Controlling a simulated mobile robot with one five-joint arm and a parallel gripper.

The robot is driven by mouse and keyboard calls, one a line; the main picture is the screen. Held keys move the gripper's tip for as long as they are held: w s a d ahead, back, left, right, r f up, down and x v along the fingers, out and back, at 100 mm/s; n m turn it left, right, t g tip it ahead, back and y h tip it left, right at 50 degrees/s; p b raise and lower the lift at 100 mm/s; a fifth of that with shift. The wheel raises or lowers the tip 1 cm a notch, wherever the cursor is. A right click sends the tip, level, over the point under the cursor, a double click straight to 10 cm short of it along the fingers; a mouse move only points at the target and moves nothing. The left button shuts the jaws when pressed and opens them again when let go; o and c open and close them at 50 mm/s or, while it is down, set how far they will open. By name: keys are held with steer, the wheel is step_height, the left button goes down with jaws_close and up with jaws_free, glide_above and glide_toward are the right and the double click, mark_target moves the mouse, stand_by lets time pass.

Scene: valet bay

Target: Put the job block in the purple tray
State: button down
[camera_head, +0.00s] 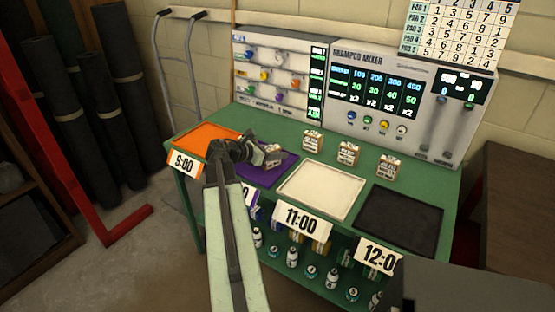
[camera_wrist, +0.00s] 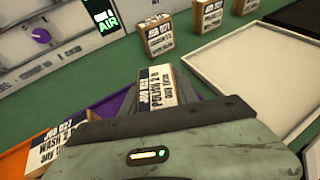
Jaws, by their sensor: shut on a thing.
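My gripper (camera_head: 258,153) is over the purple tray (camera_head: 264,176), near its back left part. It is shut on a small tan job block with a white label, whose end shows at the gripper tip (camera_head: 273,160). In the wrist view this block (camera_wrist: 158,84) sticks out ahead of my gripper, tilted, its label reading JOB and POLISH. I cannot tell whether it touches the tray floor. A second labelled block, reading WASH (camera_wrist: 48,147), lies by the orange tray in the wrist view; my gripper hides that area in the head view.
The orange tray (camera_head: 202,137) is at left; the white tray (camera_head: 318,191) and black tray (camera_head: 400,219) are at right, empty. Three blocks (camera_head: 313,140) (camera_head: 348,153) (camera_head: 389,165) stand behind them. Control panels (camera_head: 410,62) back the green table. Bottles (camera_head: 292,256) fill the shelf below.

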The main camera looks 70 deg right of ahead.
steer(key=shift+f, duration=0.2)
steer(key=c, duration=0.9)
jaws_free()
steer(key=shift+r, duration=0.1)
steer(key=shift+r, duration=0.1)
steer(key=shift+w+a+r+p, duration=0.1)
steer(key=shift+a+r+p, duration=0.15)
steer(key=shift+p, duration=0.25)
steer(key=p+v, duration=0.4)
steer(key=v, duration=0.7)
steer(key=shift+w+a, duration=0.1)
steer(key=shift+a, duration=0.05)
